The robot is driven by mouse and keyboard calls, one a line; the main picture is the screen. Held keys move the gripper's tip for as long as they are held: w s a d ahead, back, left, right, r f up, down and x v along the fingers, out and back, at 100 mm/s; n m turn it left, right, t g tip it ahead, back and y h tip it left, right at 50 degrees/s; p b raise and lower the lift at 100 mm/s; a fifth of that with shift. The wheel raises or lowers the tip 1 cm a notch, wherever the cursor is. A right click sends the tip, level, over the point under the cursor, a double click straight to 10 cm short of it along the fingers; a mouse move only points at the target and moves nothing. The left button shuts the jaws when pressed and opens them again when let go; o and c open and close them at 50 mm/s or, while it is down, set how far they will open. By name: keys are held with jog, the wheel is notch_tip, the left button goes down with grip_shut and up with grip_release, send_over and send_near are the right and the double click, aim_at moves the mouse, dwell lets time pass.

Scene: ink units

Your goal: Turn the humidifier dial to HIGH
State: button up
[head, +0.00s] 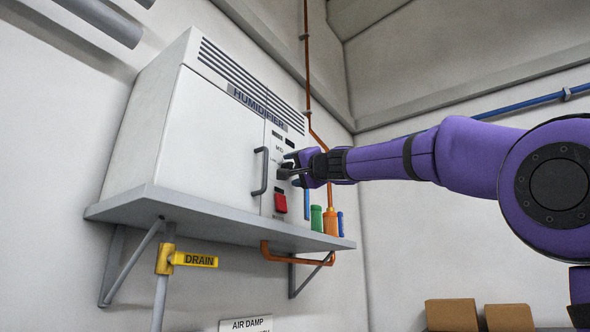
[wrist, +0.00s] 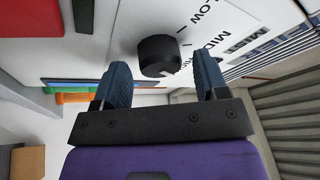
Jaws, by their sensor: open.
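The white humidifier (head: 150,130) sits on a grey wall shelf. Its black round dial (wrist: 158,56) shows in the wrist view, with LOW and MID printed on the panel beside it and part of a further label. In the head view my gripper (head: 290,168) covers most of the dial.
A red switch (head: 281,203) is below the dial and a grey door handle (head: 261,171) left of it. Green (head: 316,218) and orange (head: 330,221) bottles stand on the shelf (head: 200,212). A yellow DRAIN lever (head: 190,260) hangs below. Cardboard boxes (head: 452,314) are lower right.

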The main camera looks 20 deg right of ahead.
jog(key=v, duration=1)
jog(key=shift+s, duration=0.3)
jog(key=shift+d, duration=0.1)
jog(key=s+a+f+n+g+h, duration=0.1)
jog(key=s+f+n+g, duration=0.35)
jog(key=f, duration=0.95)
jog(key=s+a+f+n+g+h, duration=0.15)
jog(key=s+f+g, duration=0.35)
jog(key=s+f, duration=0.7)
jog(key=s+d+f+g+h, duration=0.1)
jog(key=s+d+f, duration=0.1)
jog(key=f, duration=0.6)
jog(key=s+d+f+g+h, duration=0.2)
jog(key=s+f, duration=0.3)
jog(key=f, duration=0.3)
jog(key=s+d+f+n+g+h, duration=0.1)
jog(key=s+f, duration=0.3)
jog(key=f, duration=0.4)
jog(key=shift+d+g+h, duration=0.45)
jog(key=shift+g, duration=0.3)
